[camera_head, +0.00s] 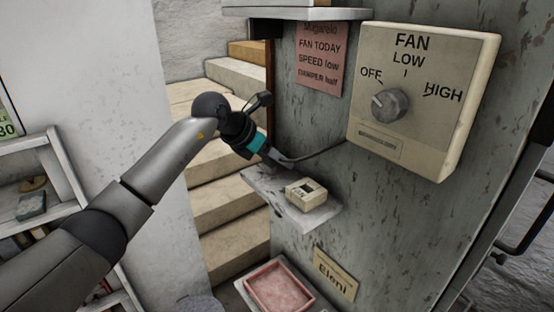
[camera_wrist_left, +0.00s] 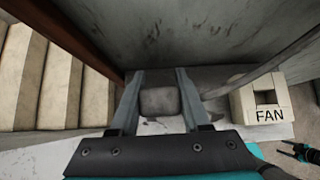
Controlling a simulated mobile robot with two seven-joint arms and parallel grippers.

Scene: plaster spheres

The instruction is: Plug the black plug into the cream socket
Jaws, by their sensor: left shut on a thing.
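My left gripper (camera_head: 279,159) reaches in from the left, just above and left of the cream socket (camera_head: 307,192). In the left wrist view the left gripper (camera_wrist_left: 158,104) is shut on the dark grey-black plug (camera_wrist_left: 160,102), which sits between the two fingers. In the head view the plug is mostly hidden by the gripper. The cream socket also shows in the left wrist view (camera_wrist_left: 245,105), with a dark opening and the word FAN. Plug and socket are apart. A small dark forked thing at the wrist view's lower right may be my right gripper (camera_wrist_left: 303,152).
The socket stands on a small pale shelf (camera_head: 258,180) on the grey wall. A dark cable (camera_head: 322,153) runs from the plug toward the fan control box (camera_head: 423,95). A pink tray (camera_head: 279,287) lies below. Steps (camera_head: 230,200) rise behind my arm.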

